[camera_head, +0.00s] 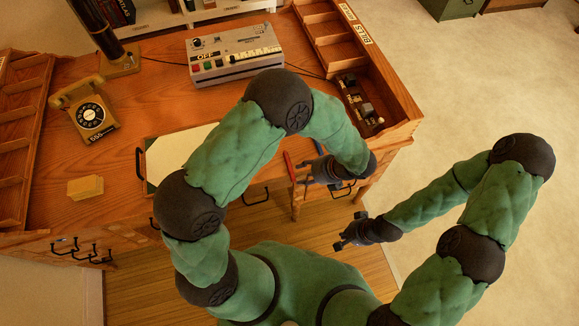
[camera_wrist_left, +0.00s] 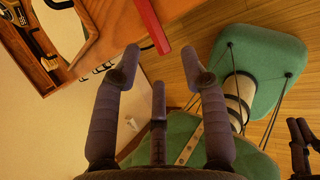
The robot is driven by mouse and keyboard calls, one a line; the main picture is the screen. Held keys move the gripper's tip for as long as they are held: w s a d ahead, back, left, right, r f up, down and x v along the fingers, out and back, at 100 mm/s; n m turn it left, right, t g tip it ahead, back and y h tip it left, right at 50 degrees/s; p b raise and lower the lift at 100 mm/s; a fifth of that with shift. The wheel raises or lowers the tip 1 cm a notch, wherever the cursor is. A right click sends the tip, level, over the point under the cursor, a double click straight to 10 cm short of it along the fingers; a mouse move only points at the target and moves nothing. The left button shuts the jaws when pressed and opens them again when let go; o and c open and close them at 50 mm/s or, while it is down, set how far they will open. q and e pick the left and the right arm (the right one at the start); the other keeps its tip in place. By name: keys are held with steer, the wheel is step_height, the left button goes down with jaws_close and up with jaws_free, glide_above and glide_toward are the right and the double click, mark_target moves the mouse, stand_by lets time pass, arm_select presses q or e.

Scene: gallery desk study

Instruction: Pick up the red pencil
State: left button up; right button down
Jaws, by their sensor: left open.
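The red pencil (camera_head: 288,162) lies at the front right edge of the wooden desk. In the left wrist view the red pencil (camera_wrist_left: 150,22) enters from the top, and its near end is just beyond and between my fingertips. My left gripper (camera_head: 308,165) is open beside the pencil in the head view; its spread fingers also show in the wrist view (camera_wrist_left: 161,66), with nothing between them. Whether a finger touches the pencil cannot be told. My right gripper (camera_head: 350,230) is away from the desk, over the floor, fingers apart and empty.
On the desk (camera_head: 130,105) stand a yellow telephone (camera_head: 85,108), a grey control box (camera_head: 235,54), a yellow block (camera_head: 85,187) and a lamp (camera_head: 120,62). A white sheet (camera_head: 180,150) lies behind my left arm. A compartment tray (camera_head: 345,50) lines the right side.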

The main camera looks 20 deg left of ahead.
mark_target(289, 167)
arm_select(q)
steer(key=b+x, duration=0.1)
steer(key=x, duration=0.3)
steer(key=shift+s+a+f+b, duration=0.1)
steer(key=shift+s+f+b, duration=0.1)
steer(key=shift+f+b, duration=0.2)
jaws_close()
